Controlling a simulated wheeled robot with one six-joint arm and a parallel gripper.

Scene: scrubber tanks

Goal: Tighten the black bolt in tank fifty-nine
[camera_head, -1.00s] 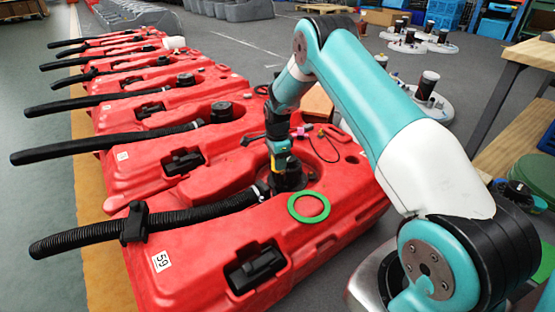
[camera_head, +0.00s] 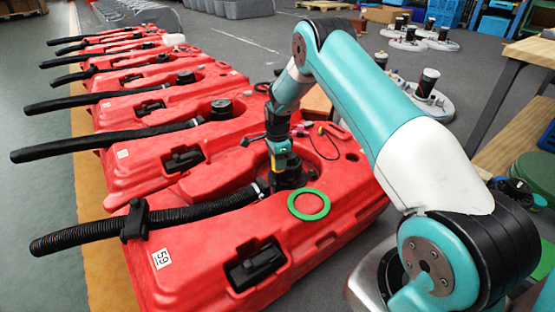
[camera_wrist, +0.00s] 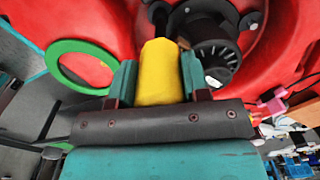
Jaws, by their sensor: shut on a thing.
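Tank fifty-nine (camera_head: 205,262) is the nearest red tank, with a white "59" label (camera_head: 162,258). My gripper (camera_head: 281,147) points down over its top. It is shut on a yellow piece (camera_wrist: 159,72), likely a tool handle, held between teal fingers in the wrist view. In the head view this black fitting (camera_head: 289,176) sits at the end of the ribbed hose, just under my gripper. I cannot make out the black bolt itself, nor whether the tool touches it.
A green ring (camera_head: 291,205) lies on the tank beside the fitting; it also shows in the wrist view (camera_wrist: 51,66). A black hose (camera_head: 190,213) crosses the tank. A pink clip with a thin cord (camera_head: 321,131) lies behind. More red tanks stand in a row beyond.

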